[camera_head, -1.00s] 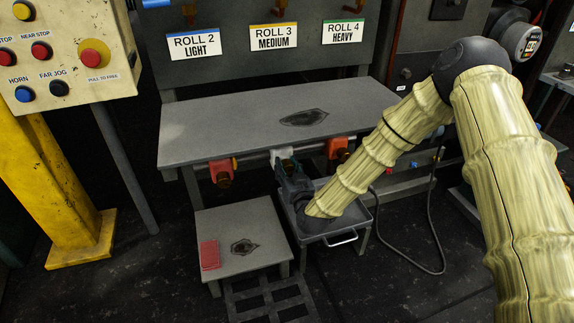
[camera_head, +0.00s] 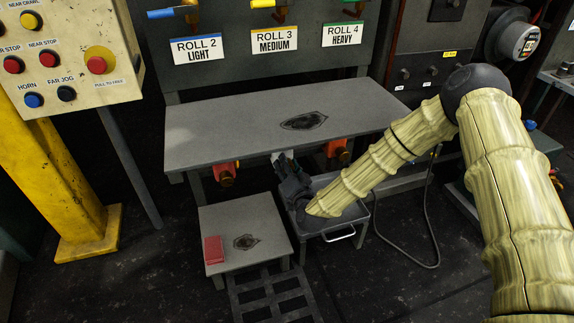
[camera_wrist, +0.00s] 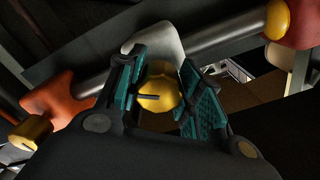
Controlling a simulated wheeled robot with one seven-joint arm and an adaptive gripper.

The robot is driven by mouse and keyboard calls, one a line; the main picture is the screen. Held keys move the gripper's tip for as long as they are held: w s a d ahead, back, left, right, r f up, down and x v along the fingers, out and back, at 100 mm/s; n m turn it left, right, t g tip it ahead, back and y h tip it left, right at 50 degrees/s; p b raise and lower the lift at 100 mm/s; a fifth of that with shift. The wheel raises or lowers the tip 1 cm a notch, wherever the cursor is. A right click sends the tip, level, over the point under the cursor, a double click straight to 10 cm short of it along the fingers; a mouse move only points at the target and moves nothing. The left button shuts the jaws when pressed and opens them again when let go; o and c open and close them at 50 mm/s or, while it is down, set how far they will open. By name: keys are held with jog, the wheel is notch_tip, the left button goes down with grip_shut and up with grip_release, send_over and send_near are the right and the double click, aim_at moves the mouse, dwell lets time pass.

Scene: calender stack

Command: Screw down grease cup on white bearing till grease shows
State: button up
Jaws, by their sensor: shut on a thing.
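The white bearing (camera_wrist: 155,42) sits on the grey shaft behind my fingers in the wrist view. A brass-yellow grease cup (camera_wrist: 158,88) with a dark slot-like mark lies in front of it. My gripper (camera_wrist: 160,92) is shut on this cup, with a teal pad on either side. The seam between cup and bearing is mostly hidden by the cup and fingers. In the head view, my gripper (camera_head: 282,160) reaches under the front edge of the grey bench. There the white bearing (camera_head: 275,157) is only a small pale patch, and the cup is hidden.
Orange bearings flank the white one: left (camera_head: 226,172) and right (camera_head: 338,150). A grey tray (camera_head: 364,207) stands below my gripper. The bench top (camera_head: 230,125) overhangs closely.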

dwell(0.3)
jog(key=o, duration=1)
jog(key=shift+o, duration=0.2)
jog(key=v, duration=1.2)
